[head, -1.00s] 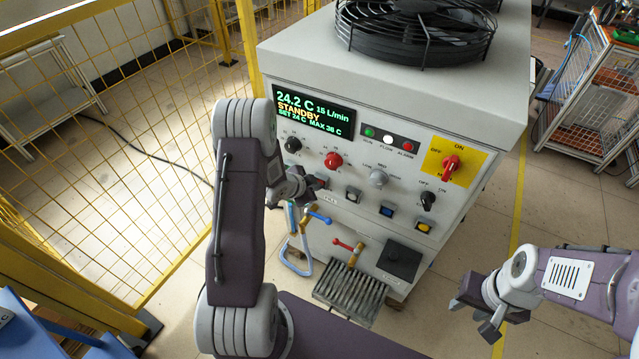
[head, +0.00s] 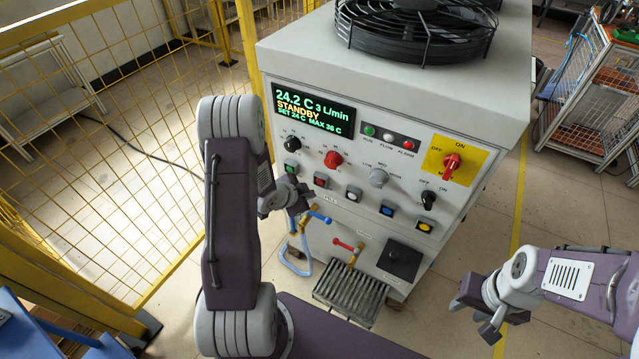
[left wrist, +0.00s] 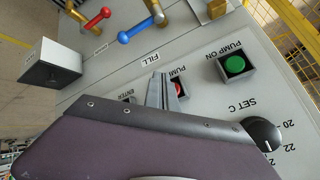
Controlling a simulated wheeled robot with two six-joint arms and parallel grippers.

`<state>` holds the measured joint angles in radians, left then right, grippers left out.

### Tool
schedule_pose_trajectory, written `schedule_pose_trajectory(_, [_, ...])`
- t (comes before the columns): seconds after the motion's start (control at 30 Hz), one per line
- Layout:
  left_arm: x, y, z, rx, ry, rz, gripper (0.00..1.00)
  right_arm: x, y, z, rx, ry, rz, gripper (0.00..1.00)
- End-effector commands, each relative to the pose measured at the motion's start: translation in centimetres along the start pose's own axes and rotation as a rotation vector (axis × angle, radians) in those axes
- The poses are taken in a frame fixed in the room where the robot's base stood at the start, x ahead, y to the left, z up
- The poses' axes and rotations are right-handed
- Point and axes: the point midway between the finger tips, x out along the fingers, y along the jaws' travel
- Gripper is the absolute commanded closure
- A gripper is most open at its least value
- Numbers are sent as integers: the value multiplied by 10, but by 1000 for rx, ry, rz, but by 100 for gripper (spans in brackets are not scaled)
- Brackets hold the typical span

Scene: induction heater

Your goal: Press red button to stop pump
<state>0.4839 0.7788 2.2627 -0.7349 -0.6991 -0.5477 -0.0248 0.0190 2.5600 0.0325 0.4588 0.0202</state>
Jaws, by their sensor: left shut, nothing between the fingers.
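The red button (head: 321,180) sits in a square bezel on the front panel of the white machine, right of the green button (head: 292,171). In the left wrist view the red button (left wrist: 180,89) is partly hidden behind my finger, with the green button (left wrist: 235,65) clear beside it. My left gripper (head: 303,199) is shut and empty, just below and left of the red button; its fingertips (left wrist: 161,76) show close to the panel. I cannot tell contact. The display (head: 312,108) reads 24.2 C, 3 L/min, STANDBY. My right gripper (head: 476,313) is open and empty, away from the machine.
White, blue and yellow buttons sit right of the red one. A red knob (head: 333,159) is above it. A blue-handled valve (head: 318,217) and a red-handled valve (head: 345,244) stick out below. A yellow mesh fence (head: 130,130) stands left.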

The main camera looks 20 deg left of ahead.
Motion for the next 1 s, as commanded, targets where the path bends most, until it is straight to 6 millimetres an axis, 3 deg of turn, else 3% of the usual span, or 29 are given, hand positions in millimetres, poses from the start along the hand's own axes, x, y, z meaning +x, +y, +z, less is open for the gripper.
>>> schedule_pose_trajectory(0.33, [-19,14,14,0,0,-1,100,5,0,0,0,0,0,64])
schedule_pose_trajectory(1.0, [-17,13,12,1,0,1,100,4,0,0,0,0,0,64])
